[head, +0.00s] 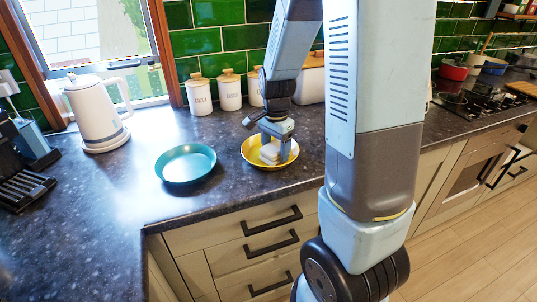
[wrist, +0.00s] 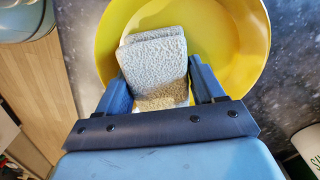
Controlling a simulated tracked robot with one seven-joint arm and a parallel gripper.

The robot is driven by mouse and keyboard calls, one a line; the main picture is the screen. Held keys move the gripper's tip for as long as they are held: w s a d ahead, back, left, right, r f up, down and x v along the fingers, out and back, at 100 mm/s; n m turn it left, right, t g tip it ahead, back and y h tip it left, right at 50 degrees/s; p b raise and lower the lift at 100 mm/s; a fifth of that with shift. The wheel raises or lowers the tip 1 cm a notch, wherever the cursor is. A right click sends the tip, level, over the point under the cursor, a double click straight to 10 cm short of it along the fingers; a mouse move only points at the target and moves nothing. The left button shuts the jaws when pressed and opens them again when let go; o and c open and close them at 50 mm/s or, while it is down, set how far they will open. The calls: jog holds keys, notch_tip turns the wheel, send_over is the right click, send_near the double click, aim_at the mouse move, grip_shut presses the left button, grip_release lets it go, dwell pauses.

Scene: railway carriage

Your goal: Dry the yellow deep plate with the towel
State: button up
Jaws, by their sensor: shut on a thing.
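The yellow deep plate (head: 250,152) stands upright on the dark worktop, right of a teal plate. It also fills much of the wrist view (wrist: 245,70). My gripper (head: 272,146) points down into the plate, shut on the folded white towel (wrist: 155,62). The towel also shows in the head view (head: 268,154), inside the plate between my fingers. Its lower end seems to be at the plate's inner surface, but I cannot tell how firmly it touches. My gripper and the towel hide part of the plate's inside.
A teal plate (head: 186,164) lies close to the left. A white kettle (head: 96,115) stands further left, by the window. White canisters (head: 230,90) with wooden lids line the tiled wall behind. The worktop's front edge is close in front of the plate.

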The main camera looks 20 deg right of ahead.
jog(key=shift+w+a+r, duration=0.25)
jog(key=shift+w+a, duration=0.1)
jog(key=shift+w, duration=0.35)
jog(key=shift+w+a+r, duration=0.2)
jog(key=shift+w+a, duration=0.1)
jog(key=shift+w, duration=0.4)
notch_tip(320, 180, up, 8)
jog(key=shift+r, duration=0.25)
dwell(0.4)
